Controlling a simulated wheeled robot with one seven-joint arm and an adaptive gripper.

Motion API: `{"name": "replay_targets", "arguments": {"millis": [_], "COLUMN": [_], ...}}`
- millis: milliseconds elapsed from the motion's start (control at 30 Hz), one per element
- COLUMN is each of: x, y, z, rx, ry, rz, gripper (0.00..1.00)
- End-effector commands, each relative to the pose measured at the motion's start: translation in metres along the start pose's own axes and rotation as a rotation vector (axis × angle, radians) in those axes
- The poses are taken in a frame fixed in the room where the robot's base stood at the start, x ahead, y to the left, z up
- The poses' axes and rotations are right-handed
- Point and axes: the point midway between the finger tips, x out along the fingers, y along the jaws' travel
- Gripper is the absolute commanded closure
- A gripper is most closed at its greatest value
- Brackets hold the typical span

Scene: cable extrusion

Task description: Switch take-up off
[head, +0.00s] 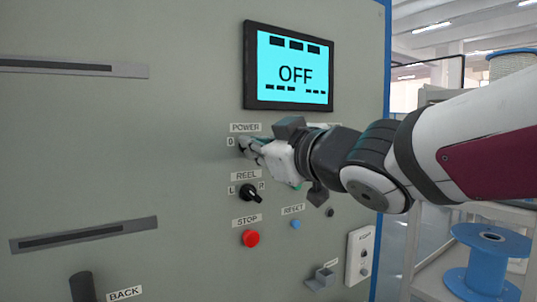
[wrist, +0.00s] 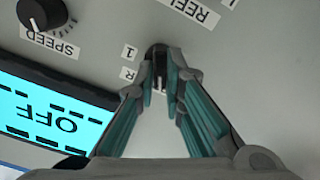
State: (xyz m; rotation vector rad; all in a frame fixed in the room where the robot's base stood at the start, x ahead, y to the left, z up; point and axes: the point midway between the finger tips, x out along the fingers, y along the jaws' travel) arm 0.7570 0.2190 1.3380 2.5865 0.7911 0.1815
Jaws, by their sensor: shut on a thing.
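The dark POWER knob (wrist: 156,50) is on the grey panel, between my fingertips in the wrist view. The POWER label (head: 245,127) and a "0" mark show beside it in the head view. A "1" label (wrist: 129,53) is on its other side in the wrist view. My gripper (head: 249,147) is shut on the knob, and its fingers (wrist: 161,62) touch it from both sides. The cyan screen (head: 295,73) above reads OFF and shows upside down in the wrist view (wrist: 55,115).
Below are the REEL knob (head: 250,193), red STOP button (head: 250,239) and blue RESET button (head: 295,224). A SPEED knob (wrist: 40,12) is near my gripper. A handle marked BACK (head: 82,287) sticks out lower left. A blue spool (head: 487,262) stands right of the panel.

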Motion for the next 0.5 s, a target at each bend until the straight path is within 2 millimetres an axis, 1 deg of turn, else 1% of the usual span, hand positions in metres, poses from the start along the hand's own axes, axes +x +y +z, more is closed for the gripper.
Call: {"name": "replay_targets", "arguments": {"millis": [200,500], "x": [0.0004,0.0002], "y": [-0.0011,-0.0015], "z": [0.0018,0.0009], "rx": [-0.166,-0.307], "ry": [-0.001,0.0], "rz": [0.0,0.0], "gripper": [1.0,1.0]}}
